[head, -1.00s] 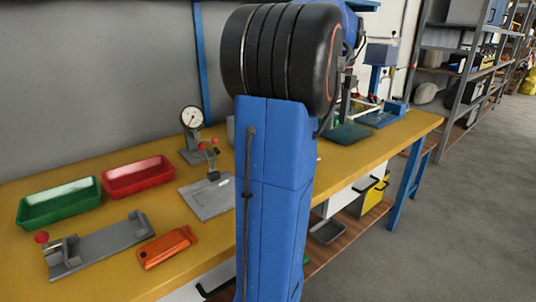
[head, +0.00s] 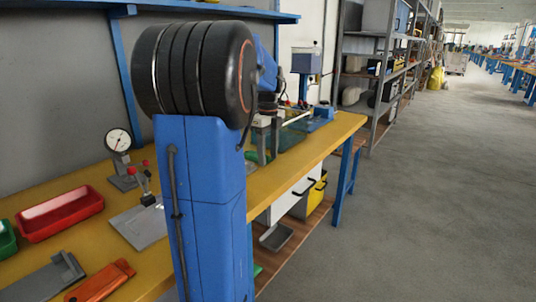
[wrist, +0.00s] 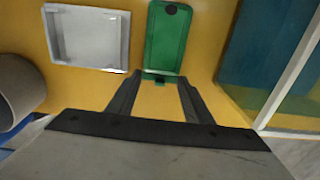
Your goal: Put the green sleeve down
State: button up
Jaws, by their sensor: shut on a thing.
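The green sleeve (wrist: 168,40) is a flat green piece with a dark round spot near its far end. It shows in the wrist view with its near end between the fingertips of my gripper (wrist: 161,76). My gripper is shut on that near end, and the sleeve points away from it over the yellow bench top. I cannot tell whether it touches the bench. In the head view my gripper (head: 262,148) is beyond my blue arm, low over the bench, and the sleeve is mostly hidden.
A white tray (wrist: 90,66) lies left of the sleeve, with a grey cylinder (wrist: 14,92) nearer. A teal surface (wrist: 262,45) and pale bar lie right. The yellow bench (head: 325,142) also holds a red tray (head: 60,213), a dial gauge (head: 119,142) and an orange piece (head: 100,281).

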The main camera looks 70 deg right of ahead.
jog(key=o, duration=0.8)
jog(key=shift+c, duration=0.2)
